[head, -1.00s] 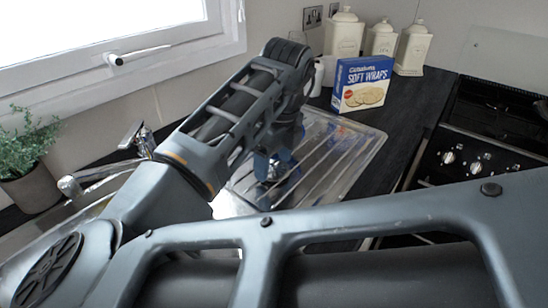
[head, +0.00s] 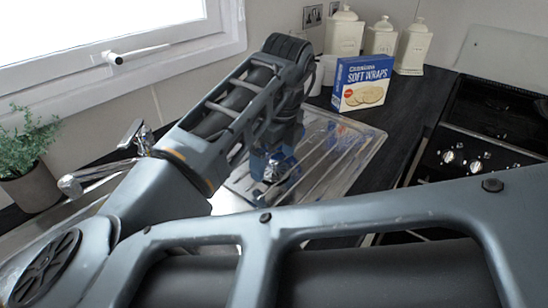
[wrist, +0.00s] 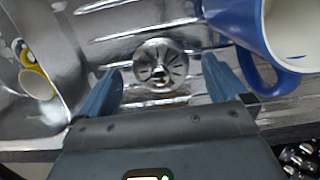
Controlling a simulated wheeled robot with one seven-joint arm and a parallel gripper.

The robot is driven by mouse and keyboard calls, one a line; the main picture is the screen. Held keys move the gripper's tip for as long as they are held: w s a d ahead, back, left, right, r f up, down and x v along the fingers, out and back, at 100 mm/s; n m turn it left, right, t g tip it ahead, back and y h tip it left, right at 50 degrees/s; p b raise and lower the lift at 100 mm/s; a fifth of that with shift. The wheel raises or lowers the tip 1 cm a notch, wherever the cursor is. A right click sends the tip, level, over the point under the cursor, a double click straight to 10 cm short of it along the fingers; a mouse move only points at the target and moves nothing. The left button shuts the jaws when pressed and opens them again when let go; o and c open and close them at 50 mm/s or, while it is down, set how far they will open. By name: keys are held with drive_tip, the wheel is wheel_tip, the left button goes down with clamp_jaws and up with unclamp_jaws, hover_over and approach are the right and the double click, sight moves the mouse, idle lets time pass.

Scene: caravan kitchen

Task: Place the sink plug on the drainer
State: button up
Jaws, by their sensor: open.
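The sink plug (wrist: 162,63) is a round metal disc with dark slots and a small central knob. In the wrist view it lies on the ribbed metal drainer (wrist: 118,17), between the fingertips of my gripper (wrist: 160,78). The blue fingers are open, one on each side of the plug, with gaps visible. In the head view the drainer (head: 353,150) lies beyond my arm, and my gripper (head: 272,168) is low over it, partly hidden by my arm.
A blue mug with a white inside (wrist: 290,30) is close beside the right finger. A yellow and white cup (wrist: 38,82) lies in the sink bowl at left. A wraps box (head: 362,84) and several cream canisters (head: 381,40) stand behind the drainer. The hob (head: 490,115) is at right.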

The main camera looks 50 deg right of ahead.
sight(279, 172)
wheel_tip(279, 172, up, 12)
drive_tip(key=s, duration=0.1)
drive_tip(key=shift+s+f, duration=0.2)
drive_tip(key=shift+f, duration=0.05)
